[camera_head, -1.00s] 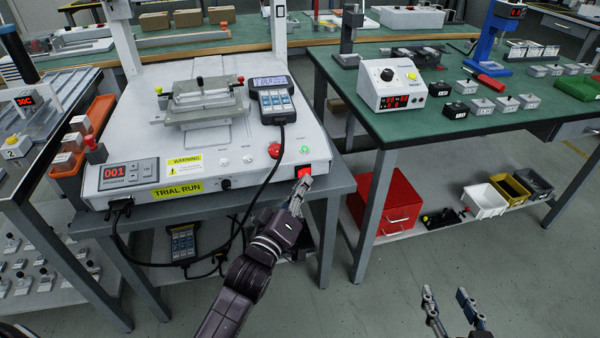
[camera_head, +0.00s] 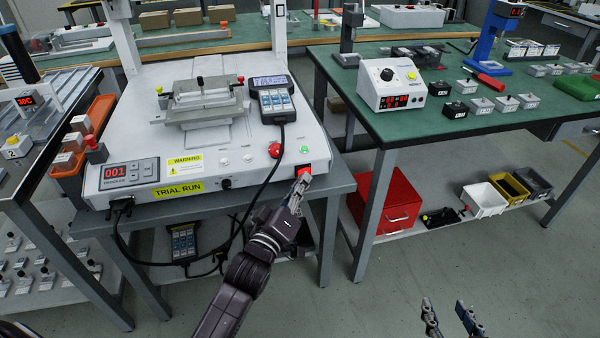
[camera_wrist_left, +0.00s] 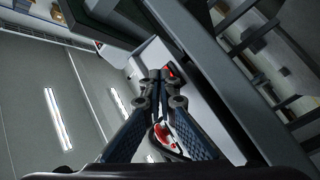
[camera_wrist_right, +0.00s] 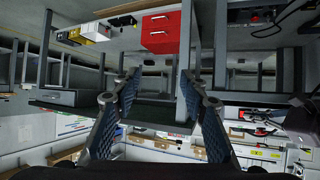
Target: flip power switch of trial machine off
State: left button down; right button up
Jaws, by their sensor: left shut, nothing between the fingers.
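The white trial machine (camera_head: 140,145) stands on a grey table, with a yellow TRIAL RUN label on its front. Its red power switch (camera_head: 304,169) sits in a black frame at the right end of the front face and shows lit red. My left gripper (camera_head: 304,178) is shut and empty, its fingertips at the switch; whether they touch it I cannot tell. In the left wrist view the red switch (camera_wrist_left: 172,70) shows just beside the closed fingertips. My right gripper (camera_head: 445,304) is open and empty, low over the floor, away from the machine; it also shows open in the right wrist view (camera_wrist_right: 157,78).
A red emergency button (camera_head: 274,150) and a lit green button (camera_head: 304,150) sit close above the switch. A black cable (camera_head: 268,180) hangs over the machine's front beside my left arm. A green-topped table (camera_head: 440,120) stands at the right. The floor in front is clear.

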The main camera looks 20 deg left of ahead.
pick_arm(q)
jog(key=shift+w+a, duration=0.15)
jog(key=shift+w, duration=0.05)
pick_arm(e)
jog(key=shift+s+d+f+g, duration=0.15)
jog(key=shift+s+f+g, duration=0.2)
jog(key=shift+f, duration=0.2)
dwell(0.3)
pick_arm(q)
jog(key=shift+s, duration=0.1)
pick_arm(e)
jog(key=shift+s, duration=0.1)
pick_arm(q)
jog(key=shift+s+d+p, duration=0.45)
jog(key=shift+p, duration=0.05)
pick_arm(e)
jog(key=shift+s+d+f+g+h, duration=0.25)
jog(key=shift+s+f+g, duration=0.35)
jog(key=shift+s+f, duration=0.3)
jog(key=shift+s+d+f+g+h, duration=0.15)
jog(key=shift+s+d+f+g, duration=0.2)
jog(key=shift+s+f+g, duration=0.35)
jog(key=shift+s, duration=0.15)
